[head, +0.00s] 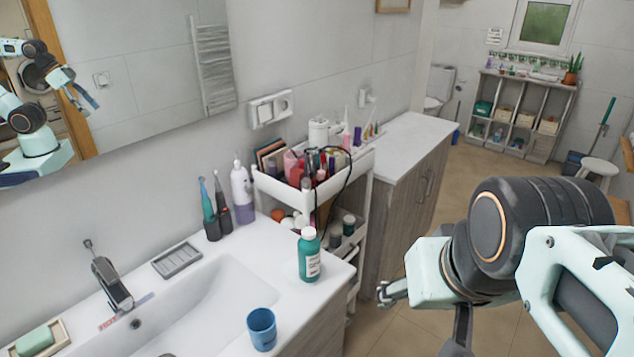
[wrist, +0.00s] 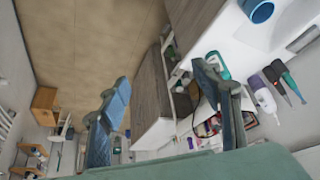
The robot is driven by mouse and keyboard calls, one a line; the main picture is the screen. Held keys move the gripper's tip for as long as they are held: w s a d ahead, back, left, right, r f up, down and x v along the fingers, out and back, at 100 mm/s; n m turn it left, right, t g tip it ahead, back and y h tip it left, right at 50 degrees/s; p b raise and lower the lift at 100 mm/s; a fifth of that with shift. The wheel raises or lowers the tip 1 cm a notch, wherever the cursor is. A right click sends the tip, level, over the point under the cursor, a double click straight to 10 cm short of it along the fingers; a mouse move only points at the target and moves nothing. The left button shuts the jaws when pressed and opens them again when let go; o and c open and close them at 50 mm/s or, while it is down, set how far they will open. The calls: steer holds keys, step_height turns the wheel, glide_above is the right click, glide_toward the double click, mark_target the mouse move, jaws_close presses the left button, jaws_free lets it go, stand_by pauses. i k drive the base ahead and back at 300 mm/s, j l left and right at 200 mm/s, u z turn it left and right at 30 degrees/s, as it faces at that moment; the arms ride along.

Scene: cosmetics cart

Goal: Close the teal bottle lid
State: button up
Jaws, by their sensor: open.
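The teal bottle (head: 309,262) stands upright on the right end of the white sink counter, with a white label on its front. In the wrist view the bottle (wrist: 217,64) shows at the upper right, partly hidden by one finger. My gripper (wrist: 161,76) is open and empty, its two fingers spread wide. In the head view my arm is at the right, away from the bottle and over the floor side; the fingers are largely out of sight there.
A blue cup (head: 262,329) stands on the counter in front of the bottle. A white cart (head: 268,185) full of cosmetics is just behind it. Toothbrushes in a holder (head: 212,228) and a white pump bottle (head: 242,192) stand by the wall. The floor (head: 385,330) beside the counter is clear.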

mark_target(299, 221)
steer(key=i+l, duration=0.15)
steer(key=l, duration=0.15)
steer(key=i+l, duration=0.15)
steer(key=l, duration=0.15)
steer(key=u, duration=1.15)
steer(key=i+j+u, duration=0.15)
steer(key=j, duration=0.15)
steer(key=j+u, duration=0.15)
steer(key=j, duration=0.15)
steer(key=k+l+u, duration=0.1)
steer(key=l, duration=0.25)
steer(key=k+l+u, duration=0.1)
steer(key=l, duration=0.25)
